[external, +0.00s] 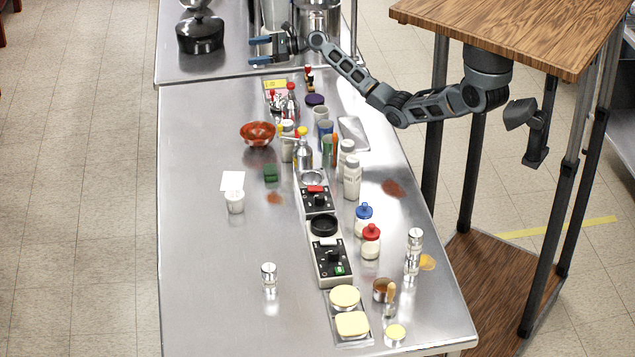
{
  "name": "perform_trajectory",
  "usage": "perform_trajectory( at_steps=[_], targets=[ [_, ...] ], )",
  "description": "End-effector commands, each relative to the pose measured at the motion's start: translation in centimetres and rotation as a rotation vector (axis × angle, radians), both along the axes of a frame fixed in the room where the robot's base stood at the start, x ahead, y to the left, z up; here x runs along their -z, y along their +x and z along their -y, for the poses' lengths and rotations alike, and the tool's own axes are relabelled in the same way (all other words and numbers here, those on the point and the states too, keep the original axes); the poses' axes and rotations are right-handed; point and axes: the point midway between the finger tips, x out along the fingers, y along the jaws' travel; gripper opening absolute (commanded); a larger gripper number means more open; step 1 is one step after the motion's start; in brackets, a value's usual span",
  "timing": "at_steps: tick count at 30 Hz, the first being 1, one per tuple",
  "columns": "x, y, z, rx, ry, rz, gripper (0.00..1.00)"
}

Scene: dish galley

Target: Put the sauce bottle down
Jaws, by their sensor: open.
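My gripper (257,50) is at the top of the external view, over the back counter near the tall metal pots. Its blue-tipped fingers point left and are apart, with nothing visible between them. I cannot tell for sure which bottle is the sauce bottle. A small bottle with a red cap (371,243) and one with a blue cap (363,221) stand upright on the right side of the steel table (205,290). Smaller red-topped (291,104) and yellow-topped (302,150) bottles stand in the crowded group farther back, partly hidden by each other.
A black lidded pot (200,34) and a large steel pot (319,20) stand on the back counter. A red bowl (258,134), white jars (352,178) and a row of appliances (329,262) fill the table's middle. The table's left side is mostly clear.

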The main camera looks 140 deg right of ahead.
Motion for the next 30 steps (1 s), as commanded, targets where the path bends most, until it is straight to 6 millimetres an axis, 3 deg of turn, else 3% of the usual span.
perform_trajectory(
  at_steps=[3, 7, 12, 18, 21, 24, 30],
  targets=[
    [0.6, 4.1, -3.8, -0.273, 0.155, 0.122, 0.82],
    [-0.7, 7.2, -9.3, -0.591, 0.272, 0.217, 0.82],
    [-2.8, 8.0, -15.6, -0.931, 0.334, 0.274, 0.82],
    [-4.5, 6.9, -21.0, -1.227, 0.337, 0.288, 0.82],
    [0.1, 6.8, -20.9, -1.219, 0.348, 0.296, 0.82],
    [3.4, 6.8, -20.9, -1.217, 0.345, 0.294, 0.82],
    [7.0, 6.8, -20.8, -1.217, 0.341, 0.290, 0.82]
  ],
)
